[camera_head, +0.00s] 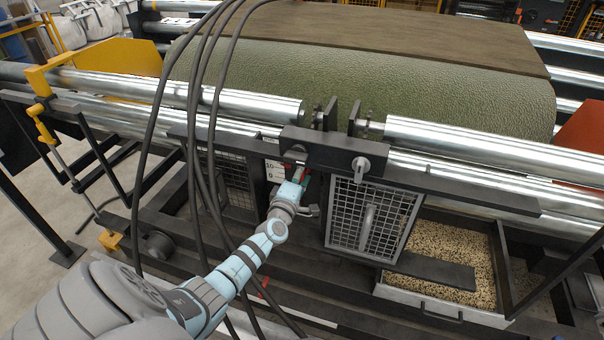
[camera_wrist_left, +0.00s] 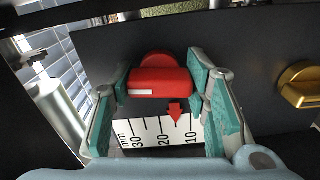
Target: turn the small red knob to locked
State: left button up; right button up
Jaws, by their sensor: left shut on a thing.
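The small red knob (camera_wrist_left: 160,78) sits on a dark panel in the left wrist view, its grip bar lying level with a white strip on its left part. My left gripper (camera_wrist_left: 163,88) has its teal-padded fingers on either side of the bar and is shut on it. In the head view my left gripper (camera_head: 298,178) reaches the dark block on the machine, and only a bit of red shows there. Below the knob, a red pointer (camera_wrist_left: 176,112) points down at a white millimetre scale (camera_wrist_left: 150,132), between 20 and 10. No locked mark is readable. My right gripper is not in view.
A gold knob (camera_wrist_left: 302,84) is on the same panel to the right. Black cables (camera_head: 205,130) hang left of my arm. A mesh guard (camera_head: 372,215) stands just right of my gripper, with a tray of grain-like bits (camera_head: 445,318) beyond it. Steel rollers (camera_head: 470,140) run above.

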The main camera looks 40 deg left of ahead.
pick_arm(q)
jog(key=shift+f+n, duration=0.1)
jog(key=shift+n, duration=0.5)
jog(key=o, duration=1.2)
jog(key=shift+c, duration=0.2)
jog(key=v, duration=1.2)
